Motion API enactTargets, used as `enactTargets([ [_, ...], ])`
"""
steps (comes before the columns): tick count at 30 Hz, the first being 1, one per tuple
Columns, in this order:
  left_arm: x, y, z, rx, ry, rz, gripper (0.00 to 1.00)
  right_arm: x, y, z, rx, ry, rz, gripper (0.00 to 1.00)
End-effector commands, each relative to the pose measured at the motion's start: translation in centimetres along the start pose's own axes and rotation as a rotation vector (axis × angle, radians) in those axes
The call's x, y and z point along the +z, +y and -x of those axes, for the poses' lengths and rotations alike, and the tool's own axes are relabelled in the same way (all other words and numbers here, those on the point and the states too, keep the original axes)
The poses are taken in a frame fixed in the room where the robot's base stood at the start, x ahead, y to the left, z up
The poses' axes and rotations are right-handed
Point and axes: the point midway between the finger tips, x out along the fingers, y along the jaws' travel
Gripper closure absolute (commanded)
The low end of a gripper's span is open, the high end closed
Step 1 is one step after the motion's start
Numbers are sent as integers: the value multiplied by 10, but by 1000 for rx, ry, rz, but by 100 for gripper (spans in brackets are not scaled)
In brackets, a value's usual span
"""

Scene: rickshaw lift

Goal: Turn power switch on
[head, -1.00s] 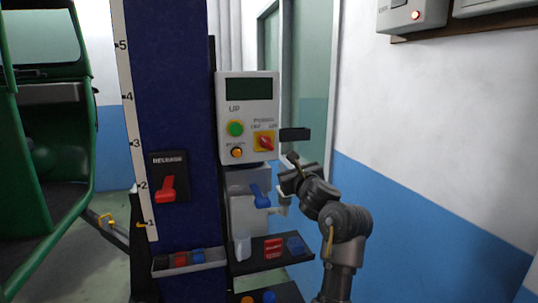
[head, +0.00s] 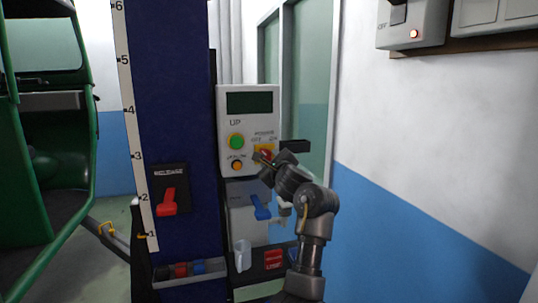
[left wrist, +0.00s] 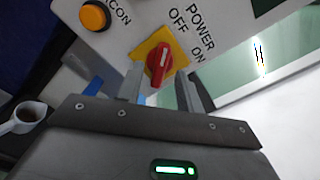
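The power switch is a red rotary knob on a yellow plate (left wrist: 158,62), with POWER, OFF and ON printed beside it. It sits at the lower right of the light grey control box (head: 248,104). In the head view the switch (head: 265,150) is partly hidden by my left gripper (head: 267,161). In the left wrist view my left gripper (left wrist: 159,76) is open, its two fingers on either side of the knob. I cannot tell whether they touch it. The knob's exact setting is unclear. My right gripper is not in view.
A green button (head: 237,141) and an orange button (head: 237,165) are on the box close to the switch. A blue column (head: 175,100) with a red release lever (head: 167,203) stands left. A blue-handled valve (head: 261,208) and a shelf are below. A wall is at right.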

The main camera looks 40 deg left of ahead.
Motion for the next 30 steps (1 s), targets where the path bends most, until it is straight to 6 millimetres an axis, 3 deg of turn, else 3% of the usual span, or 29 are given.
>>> enactTargets([
  [5, 0, 0, -13, 1, 1, -2, 64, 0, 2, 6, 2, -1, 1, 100],
  [14, -1, 1, -14, 0, 1, 0, 64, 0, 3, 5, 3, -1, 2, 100],
  [22, -1, 1, -14, 1, 1, 0, 99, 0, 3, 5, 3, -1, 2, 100],
  [30, -1, 1, -14, 1, 1, -12, 100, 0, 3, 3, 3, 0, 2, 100],
])
